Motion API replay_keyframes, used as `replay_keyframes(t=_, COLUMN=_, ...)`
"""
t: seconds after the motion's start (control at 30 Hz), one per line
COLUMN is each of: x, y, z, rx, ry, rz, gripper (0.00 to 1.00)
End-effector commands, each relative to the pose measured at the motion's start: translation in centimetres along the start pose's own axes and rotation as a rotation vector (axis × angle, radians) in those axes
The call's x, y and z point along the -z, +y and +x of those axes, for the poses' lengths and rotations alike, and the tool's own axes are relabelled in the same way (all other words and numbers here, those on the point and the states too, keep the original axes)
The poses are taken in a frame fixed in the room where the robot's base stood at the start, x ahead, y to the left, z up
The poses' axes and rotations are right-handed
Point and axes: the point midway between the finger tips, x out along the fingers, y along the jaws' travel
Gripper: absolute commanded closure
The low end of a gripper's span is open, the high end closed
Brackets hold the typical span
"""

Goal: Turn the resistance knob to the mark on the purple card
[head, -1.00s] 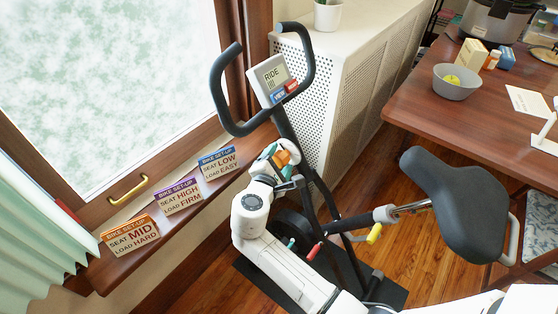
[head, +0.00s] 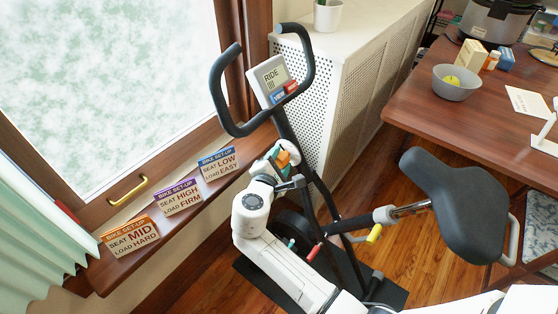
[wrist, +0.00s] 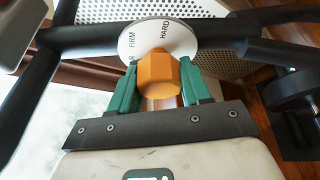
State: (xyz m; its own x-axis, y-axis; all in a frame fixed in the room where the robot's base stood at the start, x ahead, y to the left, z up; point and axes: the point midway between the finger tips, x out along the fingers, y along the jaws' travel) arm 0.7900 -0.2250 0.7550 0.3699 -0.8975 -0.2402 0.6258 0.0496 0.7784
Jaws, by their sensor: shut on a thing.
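The resistance knob (wrist: 158,76) is an orange faceted knob in front of a round white dial (wrist: 140,45) on the bike's frame. FIRM shows on the dial's left and HARD at its upper right; another word at the lower left is mostly hidden. My gripper (wrist: 159,88) has its green fingers on both sides of the knob and is shut on it. In the head view the knob (head: 284,158) is small and partly covered by my gripper (head: 279,160). The purple card (head: 180,198) stands on the sill, reading SEAT HIGH, LOAD FIRM. I see no pointer on the knob.
An orange card (head: 132,238) and a blue card (head: 218,165) flank the purple one. Handlebars (head: 224,95) and a console (head: 272,80) rise above the knob. The saddle (head: 455,205) and a wooden table (head: 415,105) are to the right.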

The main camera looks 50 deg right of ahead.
Motion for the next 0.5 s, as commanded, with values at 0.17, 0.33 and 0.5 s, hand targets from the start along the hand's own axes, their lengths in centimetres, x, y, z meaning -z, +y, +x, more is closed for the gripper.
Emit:
replay_keyframes(t=0.17, x=0.14, y=-0.23, z=0.03, rx=-0.010, ry=0.000, rz=0.024, gripper=0.83)
replay_keyframes(t=0.33, x=0.33, y=-0.44, z=0.07, rx=-0.042, ry=-0.002, rz=0.091, gripper=0.83)
replay_keyframes(t=0.5, x=0.48, y=-0.68, z=0.18, rx=-0.094, ry=-0.006, rz=0.206, gripper=0.83)
